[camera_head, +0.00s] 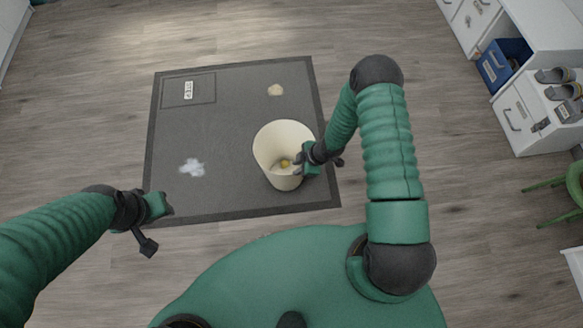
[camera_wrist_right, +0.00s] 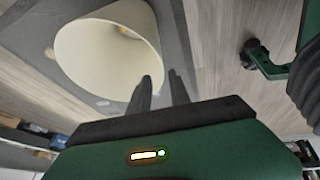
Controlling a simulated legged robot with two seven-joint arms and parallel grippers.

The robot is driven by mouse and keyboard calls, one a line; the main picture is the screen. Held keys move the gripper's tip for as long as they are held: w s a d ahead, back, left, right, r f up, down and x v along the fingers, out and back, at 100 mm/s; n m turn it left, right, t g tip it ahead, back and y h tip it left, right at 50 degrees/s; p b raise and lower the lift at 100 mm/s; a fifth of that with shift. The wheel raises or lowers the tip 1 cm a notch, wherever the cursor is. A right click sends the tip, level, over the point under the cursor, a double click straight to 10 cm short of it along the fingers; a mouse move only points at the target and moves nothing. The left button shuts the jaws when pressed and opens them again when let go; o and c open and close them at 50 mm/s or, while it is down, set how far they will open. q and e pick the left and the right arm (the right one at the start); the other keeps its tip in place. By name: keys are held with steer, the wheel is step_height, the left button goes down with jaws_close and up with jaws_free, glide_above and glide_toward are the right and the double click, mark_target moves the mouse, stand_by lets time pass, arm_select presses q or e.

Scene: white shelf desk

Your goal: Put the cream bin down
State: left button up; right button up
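The cream bin (camera_head: 265,152) is upright or nearly so over the dark grey mat (camera_head: 225,120), with a small yellowish thing (camera_head: 284,163) inside. Whether its base touches the mat I cannot tell. My right gripper (camera_head: 301,163) is at the bin's right rim.
White drawers (camera_head: 525,115), a blue box (camera_head: 503,64) and a green chair (camera_head: 570,185) stand at the right. The wooden floor around the mat is clear.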

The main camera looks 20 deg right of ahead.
steer(key=d+r+m+h, duration=0.2)
steer(key=r+m, duration=0.1)
steer(key=r, duration=0.7)
steer(key=d+r+m+h, duration=0.2)
steer(key=r+m, duration=0.2)
steer(key=r, duration=0.6)
steer(key=s+a+r+m, duration=0.4)
steer(key=s+r+m, duration=0.2)
steer(key=s+r, duration=0.4)
steer(key=shift+s+a+r+m+g, duration=0.3)
steer(key=shift+a+r, duration=0.1)
steer(key=shift+r, duration=0.25)
steer(key=shift+a, duration=0.1)
